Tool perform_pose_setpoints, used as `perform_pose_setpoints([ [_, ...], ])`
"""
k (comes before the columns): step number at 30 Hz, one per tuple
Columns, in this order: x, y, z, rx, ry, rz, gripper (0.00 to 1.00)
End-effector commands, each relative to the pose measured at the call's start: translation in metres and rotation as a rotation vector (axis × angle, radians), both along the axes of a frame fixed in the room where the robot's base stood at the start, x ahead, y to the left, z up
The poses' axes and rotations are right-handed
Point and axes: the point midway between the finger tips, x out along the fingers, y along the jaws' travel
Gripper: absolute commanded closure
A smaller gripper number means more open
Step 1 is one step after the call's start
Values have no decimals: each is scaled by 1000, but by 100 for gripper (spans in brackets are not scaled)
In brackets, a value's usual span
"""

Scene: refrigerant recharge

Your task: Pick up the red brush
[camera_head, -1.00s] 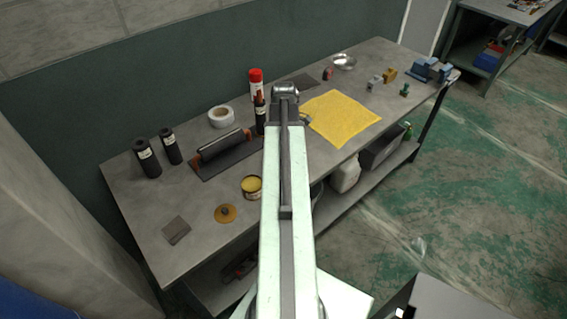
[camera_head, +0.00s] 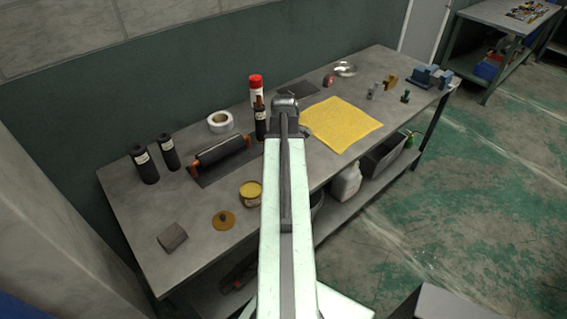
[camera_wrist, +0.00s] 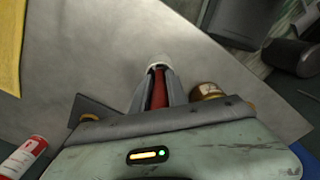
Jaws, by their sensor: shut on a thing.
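In the wrist view, the red brush (camera_wrist: 159,90) shows as a red handle with a pale end pointing away from me. My gripper (camera_wrist: 158,78) has a finger on each side of the handle and is shut on it. The grey bench top (camera_wrist: 115,40) lies beyond; I cannot tell how far the brush is from it. In the head view, my own arm hides the brush and the fingers.
A yellow cloth (camera_head: 340,124) lies right of my arm. A red-and-white can (camera_head: 256,86) and a dark bottle (camera_head: 261,122) stand close on its left. A roller on a dark mat (camera_head: 222,153), a tape roll (camera_head: 220,122) and a yellow tin (camera_head: 251,193) are further left.

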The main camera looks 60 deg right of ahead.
Motion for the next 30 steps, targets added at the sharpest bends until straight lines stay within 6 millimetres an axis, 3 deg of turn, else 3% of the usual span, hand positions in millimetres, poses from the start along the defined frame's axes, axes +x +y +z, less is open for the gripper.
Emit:
perform_pose_setpoints([
  [15,0,0,96,0,0,0,100],
  [30,0,0,97,0,0,0,100],
])
